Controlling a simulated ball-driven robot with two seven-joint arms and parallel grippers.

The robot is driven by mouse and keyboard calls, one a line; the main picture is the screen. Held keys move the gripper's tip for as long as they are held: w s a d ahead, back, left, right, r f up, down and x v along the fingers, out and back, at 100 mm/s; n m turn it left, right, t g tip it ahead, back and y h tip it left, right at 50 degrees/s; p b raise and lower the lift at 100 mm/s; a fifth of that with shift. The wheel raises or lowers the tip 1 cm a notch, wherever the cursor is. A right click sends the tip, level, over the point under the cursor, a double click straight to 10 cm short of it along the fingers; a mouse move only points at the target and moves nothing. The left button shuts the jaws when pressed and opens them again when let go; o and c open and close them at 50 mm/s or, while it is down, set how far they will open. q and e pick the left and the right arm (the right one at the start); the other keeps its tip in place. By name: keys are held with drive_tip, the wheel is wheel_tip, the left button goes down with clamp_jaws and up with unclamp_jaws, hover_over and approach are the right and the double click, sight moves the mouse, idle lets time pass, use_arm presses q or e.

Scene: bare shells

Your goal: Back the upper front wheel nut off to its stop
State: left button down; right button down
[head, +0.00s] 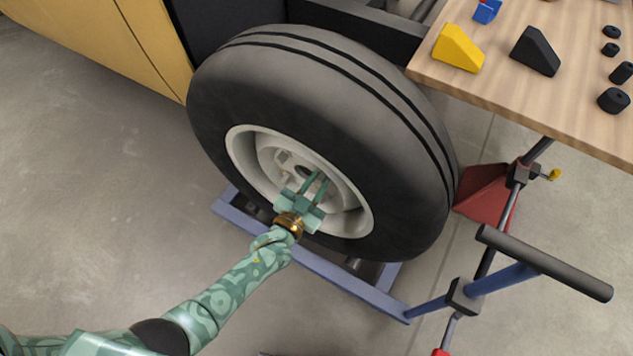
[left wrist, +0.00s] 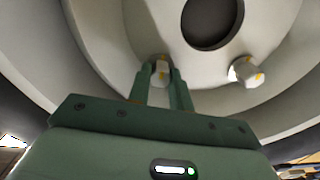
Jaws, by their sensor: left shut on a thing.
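The big black tyre (head: 330,130) stands upright, with a pale wheel rim (head: 240,150) facing my left arm. My left gripper (head: 318,177) reaches into the rim's dish, its fingers near the dark hub hole. In the left wrist view my left gripper (left wrist: 160,75) is shut on a pale wheel nut (left wrist: 162,68) with orange marks, one finger on each side. A second marked nut (left wrist: 246,72) stands free to its right, below the dark hub hole (left wrist: 218,20). In the head view another nut (head: 284,157) shows at the rim's upper left. My right gripper is not in view.
A blue frame (head: 340,275) lies under the wheel. A wheeled stand with a black bar (head: 545,262) is at the right. A wooden table (head: 580,100) at the upper right holds a yellow wedge (head: 458,48), a black wedge (head: 536,50) and small black cylinders. The floor at left is clear.

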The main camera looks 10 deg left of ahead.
use_arm(q)
drive_tip(key=shift+f+n, duration=0.1)
drive_tip(key=shift+n, duration=1.5)
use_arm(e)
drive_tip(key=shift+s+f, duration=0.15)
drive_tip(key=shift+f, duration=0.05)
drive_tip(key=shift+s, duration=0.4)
use_arm(q)
drive_tip(key=c, duration=1.3)
unclamp_jaws()
drive_tip(key=shift+o, duration=0.2)
